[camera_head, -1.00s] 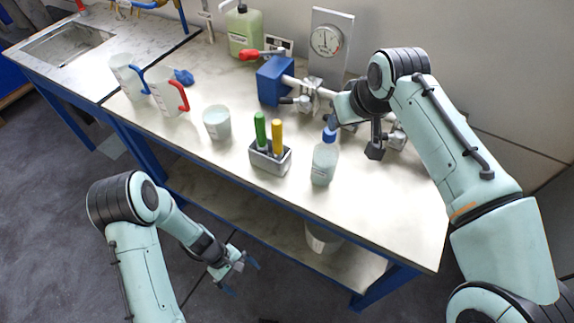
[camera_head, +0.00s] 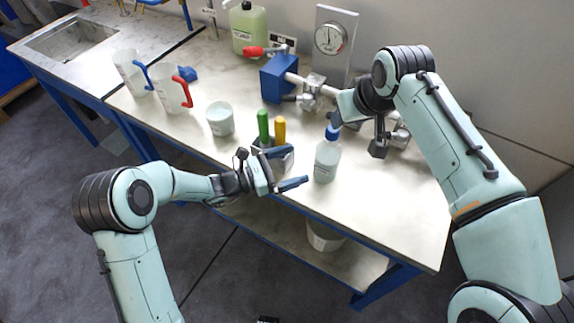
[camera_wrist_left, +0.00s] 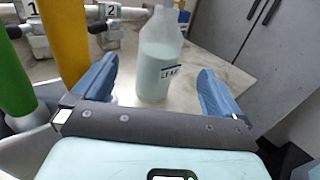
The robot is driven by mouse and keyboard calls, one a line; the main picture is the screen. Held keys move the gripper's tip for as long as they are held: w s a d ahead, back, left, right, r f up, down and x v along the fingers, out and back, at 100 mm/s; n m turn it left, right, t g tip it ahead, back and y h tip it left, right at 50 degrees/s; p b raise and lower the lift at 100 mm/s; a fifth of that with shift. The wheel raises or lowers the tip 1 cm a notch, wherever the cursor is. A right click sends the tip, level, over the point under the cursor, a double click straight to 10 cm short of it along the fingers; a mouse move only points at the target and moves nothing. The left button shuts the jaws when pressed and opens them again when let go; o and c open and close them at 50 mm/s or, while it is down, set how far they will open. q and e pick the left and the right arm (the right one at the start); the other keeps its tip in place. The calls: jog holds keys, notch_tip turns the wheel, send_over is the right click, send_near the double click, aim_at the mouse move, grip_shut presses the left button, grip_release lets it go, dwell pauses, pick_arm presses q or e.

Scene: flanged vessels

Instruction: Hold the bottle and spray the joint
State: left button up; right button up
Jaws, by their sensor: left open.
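The bottle (camera_head: 326,162) stands upright on the bench, translucent with pale green liquid and a blue top. In the left wrist view the bottle (camera_wrist_left: 160,62) shows a label reading "LEAK", and its top is cut off. My left gripper (camera_head: 298,168) is open, with blue fingers pointing at the bottle from the left. The bottle appears between the fingertips but a little beyond them, not gripped. Tags "1" and "2" show by the metal fittings in the left wrist view.
A metal holder (camera_head: 270,158) with a green and a yellow marker stands close to my left gripper, partly hidden by it. A white cup (camera_head: 220,119) and two handled jugs stand further left. The front right of the bench is clear.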

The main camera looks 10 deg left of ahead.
aim_at(334, 151)
pick_arm(q)
jog(key=x, duration=1.2)
jog(key=shift+w+d, duration=0.1)
jog(key=shift+d, duration=0.25)
jog(key=c, duration=1.3)
pick_arm(e)
grip_shut()
dwell(0.7)
